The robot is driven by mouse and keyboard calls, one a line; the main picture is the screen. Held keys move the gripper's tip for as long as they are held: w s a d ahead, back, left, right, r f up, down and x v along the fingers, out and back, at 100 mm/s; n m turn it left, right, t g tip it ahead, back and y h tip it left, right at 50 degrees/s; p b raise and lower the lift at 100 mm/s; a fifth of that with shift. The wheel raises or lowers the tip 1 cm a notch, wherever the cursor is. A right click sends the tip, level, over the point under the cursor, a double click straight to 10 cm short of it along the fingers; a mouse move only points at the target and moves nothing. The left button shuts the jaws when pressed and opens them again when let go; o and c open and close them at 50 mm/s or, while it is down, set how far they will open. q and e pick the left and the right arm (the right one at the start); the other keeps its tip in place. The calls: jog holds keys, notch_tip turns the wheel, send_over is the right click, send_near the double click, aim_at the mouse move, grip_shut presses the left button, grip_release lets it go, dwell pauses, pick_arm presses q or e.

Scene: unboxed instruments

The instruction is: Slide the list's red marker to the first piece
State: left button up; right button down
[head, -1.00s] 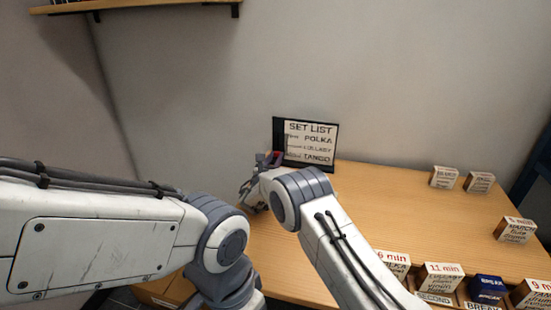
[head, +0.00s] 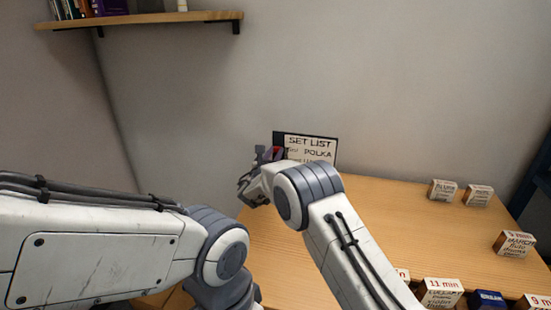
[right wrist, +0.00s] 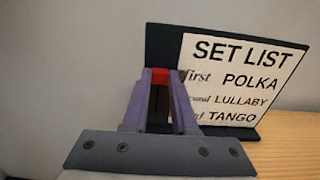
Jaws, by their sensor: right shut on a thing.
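The set list (head: 308,142) is a white card on a dark upright board at the back of the table. It reads POLKA first, then LULLABY and TANGO; it also shows in the right wrist view (right wrist: 240,65). My right gripper (head: 270,154) is at the board's left edge. In the right wrist view its purple fingers (right wrist: 160,80) are shut on the red marker (right wrist: 160,75), of which a small part shows between the tips. The marker appears about level with the "First" line. My right arm hides the lower list in the head view. My left gripper is out of view.
Lettered blocks (head: 442,190) stand at the back right of the table (head: 400,215), with another (head: 513,243) at the right. More blocks (head: 440,292) stand at the front right. A wall shelf (head: 140,20) hangs at upper left. The middle of the table is clear.

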jog(key=shift+r, duration=0.25)
jog(key=c, duration=0.7)
grip_release()
jog(key=shift+s+a+f, duration=0.1)
jog(key=shift+s, duration=0.15)
jog(key=v, duration=1)
